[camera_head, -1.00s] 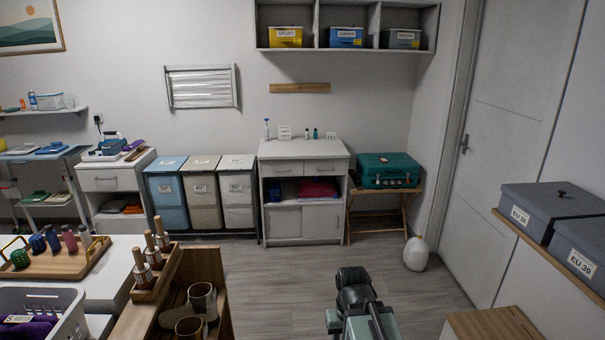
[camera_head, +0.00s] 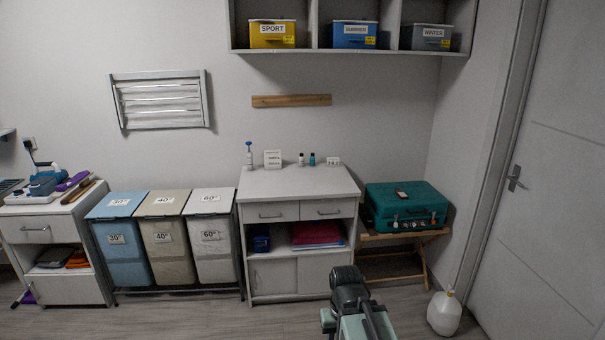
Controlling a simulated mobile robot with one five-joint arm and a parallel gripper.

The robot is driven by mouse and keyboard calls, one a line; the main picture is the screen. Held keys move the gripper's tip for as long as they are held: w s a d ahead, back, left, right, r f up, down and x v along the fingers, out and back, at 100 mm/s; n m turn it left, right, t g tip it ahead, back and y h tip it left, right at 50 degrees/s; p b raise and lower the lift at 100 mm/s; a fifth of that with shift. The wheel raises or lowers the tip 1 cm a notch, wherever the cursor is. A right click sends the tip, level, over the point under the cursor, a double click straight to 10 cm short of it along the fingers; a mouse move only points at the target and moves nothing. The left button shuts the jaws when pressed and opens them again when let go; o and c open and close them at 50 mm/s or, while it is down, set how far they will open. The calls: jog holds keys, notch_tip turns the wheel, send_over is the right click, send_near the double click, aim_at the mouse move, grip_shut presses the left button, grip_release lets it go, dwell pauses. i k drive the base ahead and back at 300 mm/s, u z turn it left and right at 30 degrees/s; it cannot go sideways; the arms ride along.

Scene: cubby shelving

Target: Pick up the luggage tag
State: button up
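A small dark flat item with a brownish face (camera_head: 401,193) lies on top of the green suitcase (camera_head: 428,201). It may be the luggage tag, but it is too small to tell. Small pale and red details show on the suitcase's front; I cannot tell what they are. My arm rises at the bottom centre, with my gripper (camera_head: 350,283) in front of the white cabinet, apart from the suitcase. Its fingertips cannot be made out, so I cannot tell whether it is open or shut.
The suitcase stands on a wooden folding stand (camera_head: 405,240). The white cabinet (camera_head: 298,212) is left of it, with labelled laundry bins (camera_head: 211,240) further left. A white jug (camera_head: 444,313) stands on the floor near the door (camera_head: 545,190). Grey floor is clear in front.

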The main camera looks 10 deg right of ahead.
aim_at(401, 194)
jog(key=i, duration=1.7)
jog(key=z, duration=1.15)
jog(key=i, duration=1.15)
jog(key=u, duration=1.75)
